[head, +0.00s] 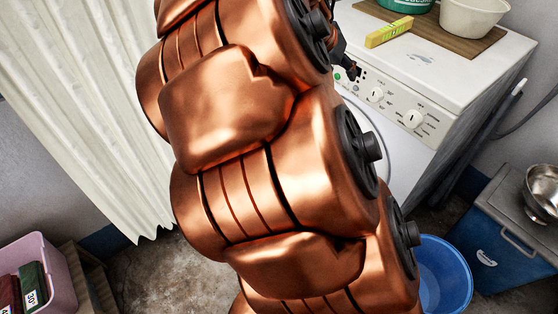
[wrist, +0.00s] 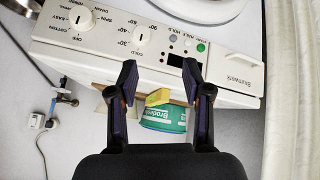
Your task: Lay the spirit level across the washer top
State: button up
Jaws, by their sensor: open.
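In the wrist view the level (wrist: 157,97) shows as a short yellow piece beyond the washer's front panel, in the gap between my fingers. My gripper (wrist: 159,72) is open and empty, its two dark fingers spread over the panel edge. In the head view only a dark bit of it (head: 347,62) shows behind my copper arm, near the panel.
The wooden board (head: 445,40) carries a green tub (head: 406,4) and a white bowl (head: 472,17). A pale curtain (head: 80,110) hangs left.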

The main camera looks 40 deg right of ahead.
jog(key=s+a+f+n+g+y, duration=0.1)
jog(key=s+a+f+n, duration=0.3)
jog(key=a, duration=0.5)
jog(key=s+a+f+n+g+y, duration=0.1)
jog(key=s+a+f+n+y, duration=0.3)
jog(key=s+a, duration=0.3)
jog(key=s+a+f+n+g+y, duration=0.1)
jog(key=s+a+f+n, duration=0.4)
jog(key=a, duration=0.7)
jog(key=shift+s+y, duration=0.35)
jog(key=shift+y, duration=0.55)
